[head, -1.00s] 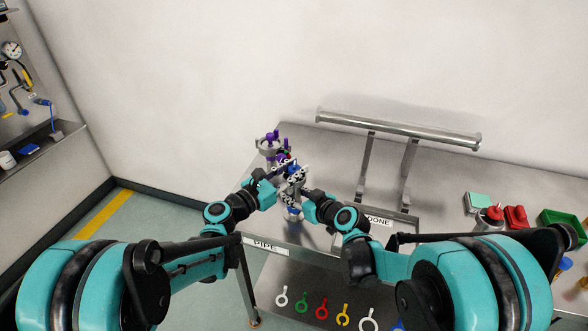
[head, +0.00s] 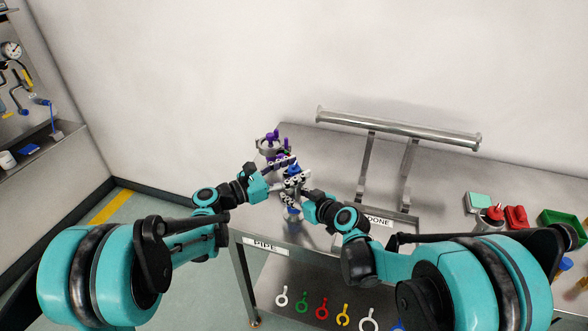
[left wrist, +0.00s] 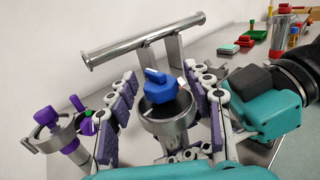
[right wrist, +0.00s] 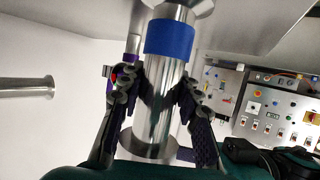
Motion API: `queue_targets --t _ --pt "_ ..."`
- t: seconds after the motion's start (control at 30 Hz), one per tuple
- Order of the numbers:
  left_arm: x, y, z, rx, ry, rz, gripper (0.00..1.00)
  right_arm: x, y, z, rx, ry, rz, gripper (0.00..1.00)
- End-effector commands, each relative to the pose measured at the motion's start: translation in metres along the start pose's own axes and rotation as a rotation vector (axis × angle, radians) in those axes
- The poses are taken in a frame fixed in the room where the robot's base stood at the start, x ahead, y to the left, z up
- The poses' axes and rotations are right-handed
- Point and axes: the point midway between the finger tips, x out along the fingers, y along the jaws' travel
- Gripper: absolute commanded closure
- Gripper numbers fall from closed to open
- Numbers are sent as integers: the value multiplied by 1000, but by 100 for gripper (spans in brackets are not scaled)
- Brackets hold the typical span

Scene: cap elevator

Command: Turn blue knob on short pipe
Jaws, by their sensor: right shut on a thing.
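The short pipe (right wrist: 160,85) is metal with a blue band and stands between my right gripper's fingers in the right wrist view. My right gripper (right wrist: 160,80) is shut on it. The blue knob (left wrist: 158,88) sits on top of the pipe's round metal cap, with a small white mark. My left gripper (left wrist: 160,75) is open, with one finger on each side of the knob and gaps visible between fingers and knob. In the head view the left gripper (head: 290,165) is just above the right gripper (head: 294,190), and they partly hide the pipe and the knob (head: 293,168).
A fitting with purple knobs (head: 270,143) stands behind and left of the pipe, close to my left gripper. A metal rail on posts (head: 400,129) stands behind. Red parts (head: 515,216) and a green bin (head: 562,222) are on the right.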

Motion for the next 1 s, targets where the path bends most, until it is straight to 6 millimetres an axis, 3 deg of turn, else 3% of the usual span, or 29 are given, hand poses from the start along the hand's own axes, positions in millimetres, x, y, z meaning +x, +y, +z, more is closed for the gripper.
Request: queue_targets --t 0.23,0.5,0.7,1.0 --pt "-19 1 0 0 0 3 49 0 0 0 1 -1 -1 100" --pt "-79 2 0 0 0 4 49 0 0 0 1 -1 -1 100" --pt "-110 1 0 0 0 3 49 0 0 0 1 -1 -1 100" --pt "-120 0 0 0 0 0 49 0 0 0 1 0 -1 100"
